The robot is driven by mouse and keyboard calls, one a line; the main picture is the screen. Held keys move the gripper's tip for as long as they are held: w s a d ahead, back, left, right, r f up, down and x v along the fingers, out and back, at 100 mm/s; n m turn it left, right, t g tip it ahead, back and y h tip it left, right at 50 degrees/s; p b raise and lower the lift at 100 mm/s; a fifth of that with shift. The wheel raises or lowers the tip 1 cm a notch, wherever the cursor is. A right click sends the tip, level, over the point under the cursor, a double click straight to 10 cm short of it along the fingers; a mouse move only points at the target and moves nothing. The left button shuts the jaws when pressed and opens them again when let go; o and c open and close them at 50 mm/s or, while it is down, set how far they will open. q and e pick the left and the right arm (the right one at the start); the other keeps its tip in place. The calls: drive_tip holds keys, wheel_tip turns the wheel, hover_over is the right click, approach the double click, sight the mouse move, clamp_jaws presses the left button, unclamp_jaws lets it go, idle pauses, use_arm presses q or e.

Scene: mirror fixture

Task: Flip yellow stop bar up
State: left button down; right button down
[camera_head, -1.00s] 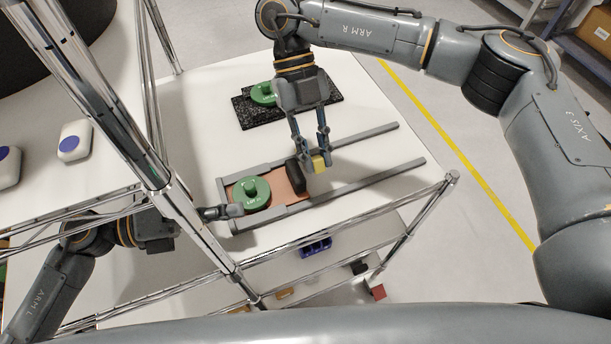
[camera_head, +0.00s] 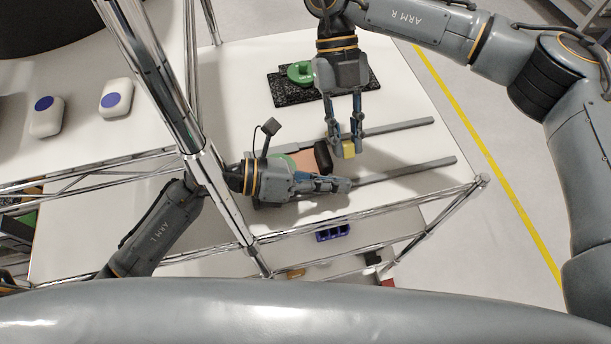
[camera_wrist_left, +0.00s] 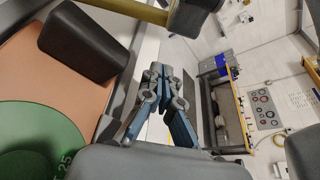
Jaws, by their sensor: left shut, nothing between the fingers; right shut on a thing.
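The yellow stop bar shows as a small yellow block (camera_head: 348,149) beside the black block in the head view. In the left wrist view it is a yellow bar (camera_wrist_left: 128,11) across the top, partly cut off. My right gripper (camera_head: 346,145) is shut on it, pointing down from above. My left gripper (camera_head: 345,185) is shut and empty, lying low across the near side of the fixture, close to the near rail and apart from the yellow bar. Its closed fingers fill the middle of the left wrist view (camera_wrist_left: 160,78).
A black block (camera_head: 323,157) stands on the orange plate (camera_head: 299,160). A green disc (camera_wrist_left: 38,140) there is mostly hidden by my left gripper in the head view. Grey rails (camera_head: 405,127) run right. Another green piece (camera_head: 300,71) sits on a black mat (camera_head: 290,95). Chrome posts (camera_head: 218,190) stand nearby.

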sight(333, 165)
use_arm(q)
drive_tip(key=r, duration=0.1)
drive_tip(key=w+r, duration=0.2)
drive_tip(key=shift+w+a, duration=0.1)
drive_tip(key=shift+a, duration=0.15)
drive_tip(key=shift+r, duration=0.1)
drive_tip(key=shift+w+a+r, duration=0.15)
drive_tip(key=shift+w+r, duration=0.3)
drive_tip(key=shift+r, duration=0.15)
drive_tip(key=shift+w+r+h, duration=0.2)
drive_tip(key=shift+r+h, duration=0.1)
use_arm(e)
drive_tip(key=shift+f, duration=0.1)
drive_tip(key=c, duration=1.2)
unclamp_jaws()
drive_tip(key=shift+f, duration=0.1)
use_arm(q)
drive_tip(key=shift+a, duration=0.1)
drive_tip(key=shift+s+f, duration=0.1)
drive_tip(key=shift+f, duration=0.15)
